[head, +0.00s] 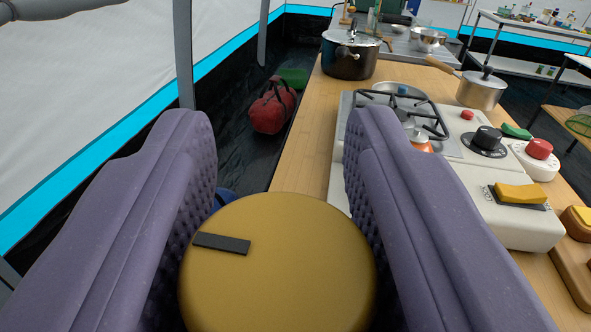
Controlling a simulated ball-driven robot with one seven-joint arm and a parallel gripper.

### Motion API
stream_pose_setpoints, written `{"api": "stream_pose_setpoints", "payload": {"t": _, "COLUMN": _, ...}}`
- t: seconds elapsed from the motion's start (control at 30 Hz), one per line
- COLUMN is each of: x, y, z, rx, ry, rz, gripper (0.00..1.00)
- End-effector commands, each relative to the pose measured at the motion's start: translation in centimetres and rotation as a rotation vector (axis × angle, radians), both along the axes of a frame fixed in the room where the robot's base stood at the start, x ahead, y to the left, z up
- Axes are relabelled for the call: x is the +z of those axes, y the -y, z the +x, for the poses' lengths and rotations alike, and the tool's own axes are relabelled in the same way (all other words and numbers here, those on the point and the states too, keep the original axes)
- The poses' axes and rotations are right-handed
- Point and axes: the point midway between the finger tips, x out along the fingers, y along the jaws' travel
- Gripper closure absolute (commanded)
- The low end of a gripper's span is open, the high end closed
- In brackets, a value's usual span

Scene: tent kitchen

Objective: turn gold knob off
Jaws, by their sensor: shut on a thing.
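The gold knob (285,275) is large and round at the bottom middle of the head view. A short dark bar marks its face on the left side, lying nearly level and pointing left. My gripper (277,215) has two purple padded fingers, one on each side of the knob. The fingers are shut on the knob's sides. What the knob is mounted on is hidden behind it and the fingers.
A white stove (470,190) with a black knob (487,140), red knob (538,150) and yellow switch (521,194) stands on the wooden counter (304,150) at right. A dark pot (350,55) and a steel saucepan (482,90) stand farther back. A red bag (273,107) lies on the floor.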

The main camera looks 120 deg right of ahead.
Motion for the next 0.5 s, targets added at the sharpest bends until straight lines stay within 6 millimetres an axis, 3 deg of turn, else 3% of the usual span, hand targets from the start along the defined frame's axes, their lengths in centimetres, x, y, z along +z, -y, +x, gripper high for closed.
{"api": "stream_pose_setpoints", "payload": {"t": 0.5, "x": 0.40, "y": -0.04, "z": -0.25, "rx": -0.023, "ry": 0.008, "rz": -0.001, "gripper": 0.89}}
